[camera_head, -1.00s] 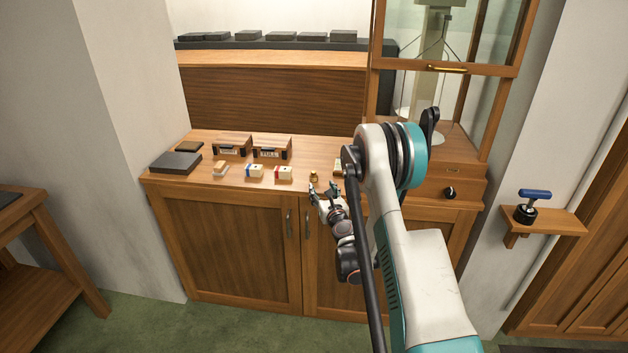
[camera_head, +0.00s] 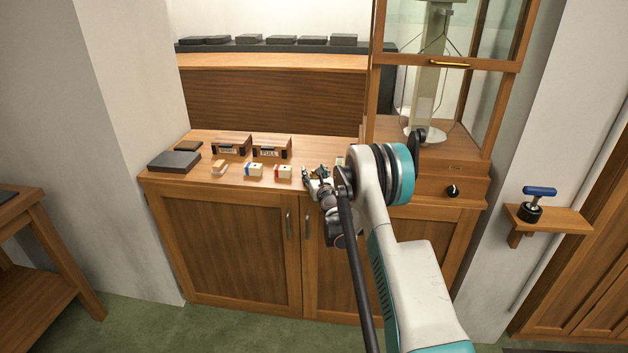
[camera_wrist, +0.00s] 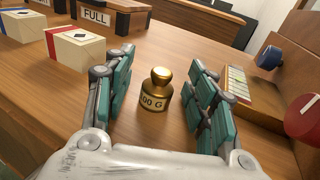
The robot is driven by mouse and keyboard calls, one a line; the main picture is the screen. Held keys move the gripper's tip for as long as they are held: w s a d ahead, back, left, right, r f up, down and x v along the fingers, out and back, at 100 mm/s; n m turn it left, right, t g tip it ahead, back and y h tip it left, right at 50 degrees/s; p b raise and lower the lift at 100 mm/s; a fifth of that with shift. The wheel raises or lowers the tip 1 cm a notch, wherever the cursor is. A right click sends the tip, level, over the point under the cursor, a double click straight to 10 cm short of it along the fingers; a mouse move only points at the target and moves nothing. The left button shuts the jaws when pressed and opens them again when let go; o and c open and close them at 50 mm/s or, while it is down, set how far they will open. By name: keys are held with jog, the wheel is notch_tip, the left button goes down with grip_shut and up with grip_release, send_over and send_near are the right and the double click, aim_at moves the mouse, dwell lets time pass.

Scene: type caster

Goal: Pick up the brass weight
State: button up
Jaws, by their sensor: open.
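The brass weight (camera_wrist: 154,104) stands upright on the wooden counter in the wrist view. My gripper (camera_wrist: 160,85) is open, with one teal-padded finger on each side of the weight and a gap to both. I cannot tell whether the weight is fully between the fingertips or a little ahead of the palm. In the head view my gripper (camera_head: 317,175) is at the counter's front part, and it hides the weight there.
Left of my gripper are a red-and-white box (camera_wrist: 75,48) and a blue-and-white box (camera_head: 253,171). Behind stands a wooden holder marked "FULL" (camera_head: 270,148). On the right in the wrist view are a tray of pale pieces (camera_wrist: 238,82) and a red round knob (camera_wrist: 304,118).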

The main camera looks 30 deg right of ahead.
jog(key=shift+w, duration=0.35)
jog(key=shift+c, duration=0.5)
grip_shut()
jog(key=shift+r, duration=0.15)
